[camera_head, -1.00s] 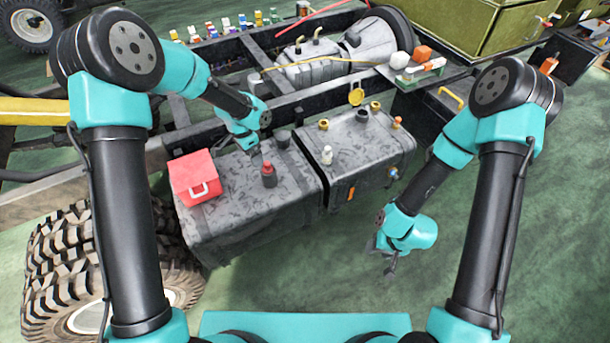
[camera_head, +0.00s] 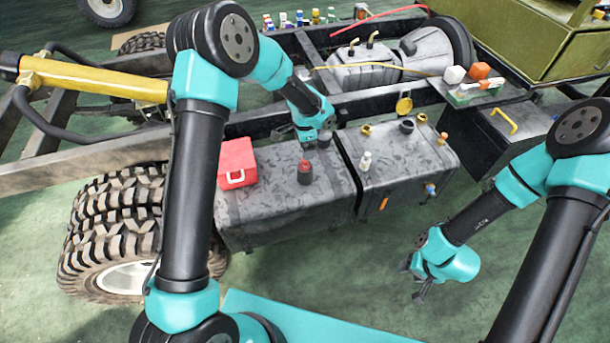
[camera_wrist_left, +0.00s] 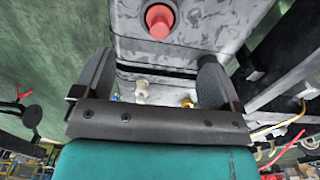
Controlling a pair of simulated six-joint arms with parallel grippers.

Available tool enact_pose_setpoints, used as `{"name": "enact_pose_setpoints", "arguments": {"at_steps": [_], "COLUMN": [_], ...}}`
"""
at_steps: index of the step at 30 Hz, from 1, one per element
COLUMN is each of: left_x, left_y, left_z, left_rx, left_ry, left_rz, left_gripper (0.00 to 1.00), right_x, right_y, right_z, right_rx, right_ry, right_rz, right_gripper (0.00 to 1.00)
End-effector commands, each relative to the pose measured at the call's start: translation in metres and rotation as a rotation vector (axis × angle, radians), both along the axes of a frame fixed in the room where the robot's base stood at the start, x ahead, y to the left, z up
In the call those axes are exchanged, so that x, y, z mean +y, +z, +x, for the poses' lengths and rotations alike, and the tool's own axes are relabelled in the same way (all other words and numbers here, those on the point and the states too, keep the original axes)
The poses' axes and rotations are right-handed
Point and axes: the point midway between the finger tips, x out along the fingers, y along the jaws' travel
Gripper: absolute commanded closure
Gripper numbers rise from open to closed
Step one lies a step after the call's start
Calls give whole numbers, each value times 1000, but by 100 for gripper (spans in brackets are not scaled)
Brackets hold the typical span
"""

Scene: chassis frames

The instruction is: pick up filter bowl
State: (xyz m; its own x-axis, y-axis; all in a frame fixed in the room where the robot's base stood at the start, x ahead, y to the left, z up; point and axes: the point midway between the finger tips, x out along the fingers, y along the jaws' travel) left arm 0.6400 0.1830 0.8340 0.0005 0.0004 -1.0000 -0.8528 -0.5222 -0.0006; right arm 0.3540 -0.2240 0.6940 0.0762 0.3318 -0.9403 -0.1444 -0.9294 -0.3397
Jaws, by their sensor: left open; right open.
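I cannot tell for certain which part is the filter bowl. A dark cylindrical part (camera_head: 324,140) stands on the left grey tank (camera_head: 270,205), beside my left gripper (camera_head: 303,143). My left gripper, fingers spread in the wrist view (camera_wrist_left: 153,78), is open and empty. My right gripper (camera_head: 414,289) is open and empty over the floor.
A red box (camera_head: 237,162) sits on the left tank's left end. Brass fittings (camera_head: 366,130), a black ring (camera_head: 407,125) and a yellow cap (camera_head: 404,104) are at the right tank. Chassis rails (camera_head: 375,97) run behind. A large tyre (camera_head: 120,230) stands at left. Green floor in front is free.

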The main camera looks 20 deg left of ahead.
Motion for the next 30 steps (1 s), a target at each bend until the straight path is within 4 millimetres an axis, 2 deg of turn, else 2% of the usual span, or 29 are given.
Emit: {"name": "enact_pose_setpoints", "arguments": {"at_steps": [6,10,14,24,30], "left_x": [0,0,0,0,0], "left_y": [-39,-56,-63,-64,-85], "left_z": [-1,-1,0,0,-1], "left_rx": [4,3,1,1,2], "left_ry": [0,1,1,1,0], "left_rz": [0,1,-1,-1,0], "left_gripper": [10,10,10,10,10], "right_x": [0,0,0,0,0], "right_y": [0,0,0,0,0], "right_z": [0,0,0,0,0], "right_rx": [0,0,0,0,0], "right_ry": [0,0,0,0,0], "right_rz": [0,0,0,0,0], "right_gripper": [48,48,48,48,48]}}
